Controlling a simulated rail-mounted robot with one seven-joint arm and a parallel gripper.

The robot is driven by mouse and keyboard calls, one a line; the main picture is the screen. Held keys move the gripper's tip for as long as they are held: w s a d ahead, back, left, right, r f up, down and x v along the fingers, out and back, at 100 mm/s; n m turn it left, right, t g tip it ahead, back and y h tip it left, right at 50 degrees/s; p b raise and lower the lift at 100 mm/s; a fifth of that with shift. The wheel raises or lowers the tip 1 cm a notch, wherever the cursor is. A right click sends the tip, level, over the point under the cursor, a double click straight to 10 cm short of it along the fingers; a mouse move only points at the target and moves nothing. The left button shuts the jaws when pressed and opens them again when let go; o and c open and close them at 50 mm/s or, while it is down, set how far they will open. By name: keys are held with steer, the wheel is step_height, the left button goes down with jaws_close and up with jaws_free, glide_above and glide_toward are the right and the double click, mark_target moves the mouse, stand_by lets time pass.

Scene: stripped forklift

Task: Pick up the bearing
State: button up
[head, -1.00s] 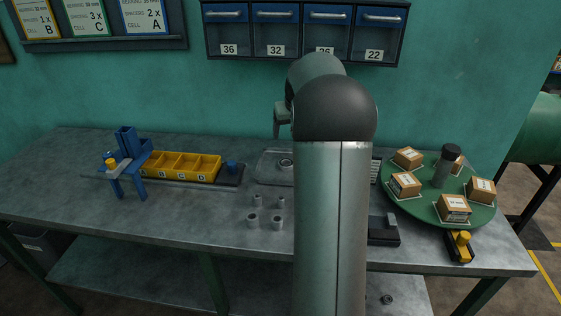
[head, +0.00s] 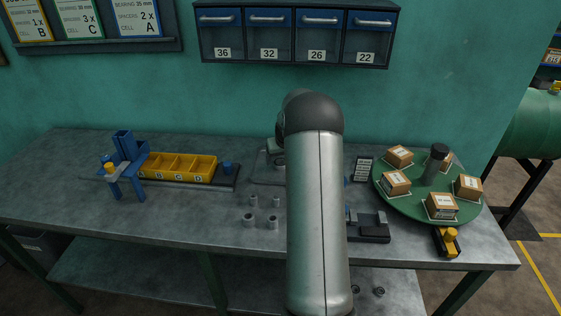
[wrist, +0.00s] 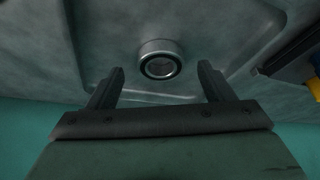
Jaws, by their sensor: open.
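The bearing (wrist: 161,60) is a metal ring with a dark inner band. In the wrist view it lies on a shallow grey metal tray (wrist: 205,15), just beyond the fingertips and roughly centred between them. My gripper (wrist: 161,75) is open and empty, with one dark finger to each side. In the head view my arm covers the bearing and most of my gripper. The left part of the tray (head: 262,174) shows there beside my arm.
Several small metal cylinders (head: 248,220) stand in front of the tray. A yellow compartment bin (head: 178,168) and blue fixture (head: 125,150) are at left. A green turntable (head: 410,205) with several boxes is at right. Drawers (head: 292,38) hang above.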

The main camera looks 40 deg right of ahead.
steer(key=shift+x, duration=0.8)
steer(key=c, duration=0.8)
steer(key=shift+r, duration=0.1)
steer(key=shift+c, duration=0.2)
steer(key=shift+r, duration=0.1)
